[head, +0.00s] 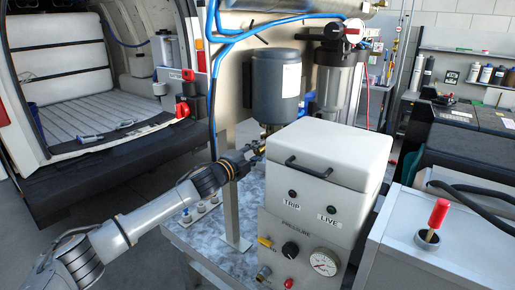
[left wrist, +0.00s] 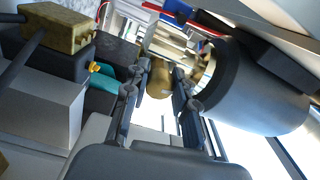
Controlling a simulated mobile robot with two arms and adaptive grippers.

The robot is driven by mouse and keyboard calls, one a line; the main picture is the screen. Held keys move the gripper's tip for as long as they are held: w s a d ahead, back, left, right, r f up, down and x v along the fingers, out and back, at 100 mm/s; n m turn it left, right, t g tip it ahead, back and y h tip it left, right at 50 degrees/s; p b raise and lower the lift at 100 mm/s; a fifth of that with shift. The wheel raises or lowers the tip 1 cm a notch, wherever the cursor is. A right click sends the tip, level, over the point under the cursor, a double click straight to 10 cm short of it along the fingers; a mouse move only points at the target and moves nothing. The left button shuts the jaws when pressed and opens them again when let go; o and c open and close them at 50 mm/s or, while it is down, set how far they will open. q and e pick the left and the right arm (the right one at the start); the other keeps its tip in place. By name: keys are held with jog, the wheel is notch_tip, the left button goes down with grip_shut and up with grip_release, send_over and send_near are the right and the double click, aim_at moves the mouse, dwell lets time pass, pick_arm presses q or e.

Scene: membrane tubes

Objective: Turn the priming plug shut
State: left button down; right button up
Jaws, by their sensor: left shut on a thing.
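My left gripper (head: 256,152) reaches in from the left, just below the dark grey motor (head: 277,88) and left of the white control box. In the left wrist view the two fingers of the left gripper (left wrist: 162,82) close on a brass-coloured round part (left wrist: 160,74), which looks like the priming plug. Its far side and seat are hidden, so I cannot tell how far it is turned. The motor also fills the right of the left wrist view (left wrist: 262,95). My right gripper is not in view.
The white control box (head: 325,152) with TRIP and LIVE lamps and a pressure gauge (head: 324,262) stands close right of the gripper. A metal post (head: 231,205) rises nearby. Blue hoses (head: 255,28) run above. A red-handled switch (head: 434,222) is at far right.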

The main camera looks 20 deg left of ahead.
pick_arm(q)
jog(key=shift+m, duration=0.6)
jog(key=c, duration=1.1)
grip_release()
jog(key=shift+o, duration=0.2)
jog(key=shift+s, duration=0.1)
jog(key=v, duration=1.2)
jog(key=shift+f, duration=0.1)
